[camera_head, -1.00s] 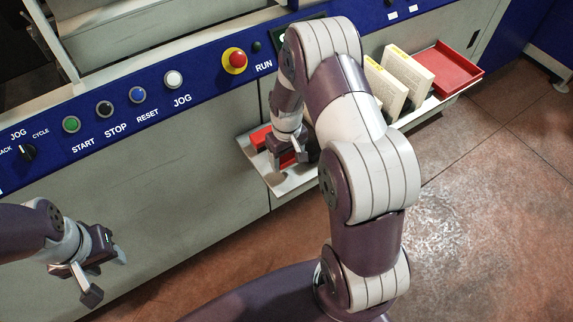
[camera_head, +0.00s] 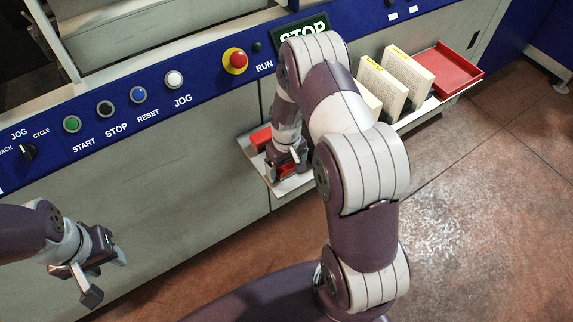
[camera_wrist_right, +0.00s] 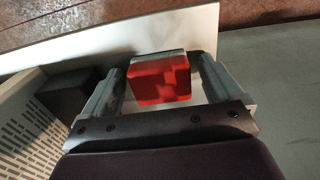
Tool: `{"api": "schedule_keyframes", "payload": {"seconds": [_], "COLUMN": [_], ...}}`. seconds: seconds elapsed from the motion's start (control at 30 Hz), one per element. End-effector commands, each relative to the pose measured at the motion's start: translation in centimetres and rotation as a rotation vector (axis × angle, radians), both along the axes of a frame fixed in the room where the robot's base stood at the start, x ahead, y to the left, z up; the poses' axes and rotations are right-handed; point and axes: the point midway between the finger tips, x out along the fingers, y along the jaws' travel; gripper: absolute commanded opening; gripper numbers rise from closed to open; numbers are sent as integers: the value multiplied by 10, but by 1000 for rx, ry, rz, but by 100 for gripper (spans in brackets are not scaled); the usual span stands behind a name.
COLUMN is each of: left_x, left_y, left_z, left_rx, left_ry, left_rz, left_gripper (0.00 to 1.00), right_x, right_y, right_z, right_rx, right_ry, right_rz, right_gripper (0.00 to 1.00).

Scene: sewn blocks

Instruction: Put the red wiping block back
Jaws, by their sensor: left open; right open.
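The red wiping block (camera_wrist_right: 160,80), red with a pale grey layer along one side, lies on the pale shelf (camera_head: 292,187). In the right wrist view it sits between the two fingers of my right gripper (camera_wrist_right: 160,70), with gaps visible at both sides. In the head view my right gripper (camera_head: 287,172) is low over the shelf's left end, fingers open, partly hiding the block. My left gripper (camera_head: 91,277) is open and empty at the lower left, away from the shelf.
Another red piece (camera_head: 260,137) shows at the shelf's left end. Beige upright blocks (camera_head: 383,88) and a red tray (camera_head: 447,72) stand farther right. A dark block (camera_wrist_right: 72,92) lies beside my right gripper's left finger. The button panel (camera_head: 120,104) runs above the shelf.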

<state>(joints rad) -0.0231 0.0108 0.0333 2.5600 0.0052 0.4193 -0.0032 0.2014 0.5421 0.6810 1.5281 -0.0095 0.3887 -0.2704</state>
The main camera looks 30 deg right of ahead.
Motion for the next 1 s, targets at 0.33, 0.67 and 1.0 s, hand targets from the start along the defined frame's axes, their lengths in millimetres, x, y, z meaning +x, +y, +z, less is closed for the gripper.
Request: {"api": "schedule_keyframes", "payload": {"seconds": [0.33, 0.67, 1.0], "left_x": [0, 0, 0], "left_y": [0, 0, 0], "left_z": [3, 3, 3], "left_rx": [0, 0, 0], "left_ry": [0, 0, 0], "left_rz": [0, 0, 0], "left_gripper": [43, 43, 43], "right_x": [1, -5, -119], "right_y": [0, 6, 78], "right_z": [72, 129, 185], "right_rx": [-2, -1, 9], "right_ry": [-6, -7, -113], "right_rz": [0, 0, -47], "right_gripper": [93, 93, 93]}}
